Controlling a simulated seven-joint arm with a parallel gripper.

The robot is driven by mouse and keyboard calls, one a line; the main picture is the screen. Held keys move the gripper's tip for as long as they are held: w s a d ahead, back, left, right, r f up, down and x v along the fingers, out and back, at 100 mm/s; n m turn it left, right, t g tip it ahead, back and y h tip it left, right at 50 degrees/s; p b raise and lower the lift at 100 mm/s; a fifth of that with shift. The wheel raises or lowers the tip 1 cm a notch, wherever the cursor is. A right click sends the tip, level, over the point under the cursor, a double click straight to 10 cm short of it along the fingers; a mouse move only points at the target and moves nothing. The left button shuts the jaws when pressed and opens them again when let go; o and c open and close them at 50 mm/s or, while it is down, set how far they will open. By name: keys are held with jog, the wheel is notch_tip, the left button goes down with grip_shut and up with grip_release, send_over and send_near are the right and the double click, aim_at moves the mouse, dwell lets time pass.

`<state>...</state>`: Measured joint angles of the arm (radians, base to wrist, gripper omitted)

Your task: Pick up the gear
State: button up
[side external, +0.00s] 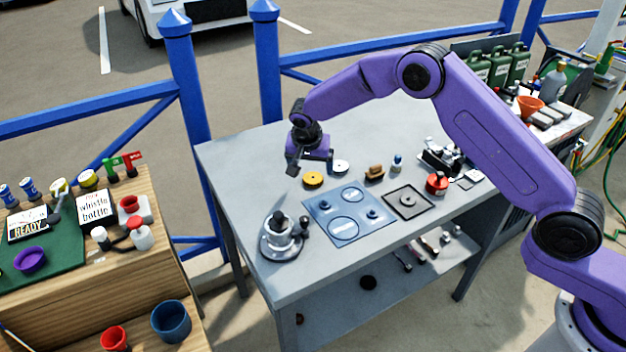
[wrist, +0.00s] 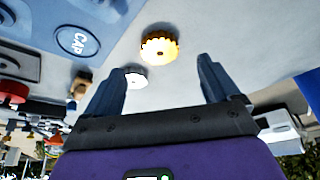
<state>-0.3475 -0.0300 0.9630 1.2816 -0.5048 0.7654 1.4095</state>
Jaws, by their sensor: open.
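A blue mat (side external: 318,212) with round outlines lies in front of the gear. A grey metal fixture (side external: 282,238) stands at the table's front left. The table's back left is clear.

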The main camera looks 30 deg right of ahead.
aim_at(313, 178)
jog(key=shift+x, duration=2.75)
jog(key=shift+s, duration=0.1)
jog(key=c, duration=1.3)
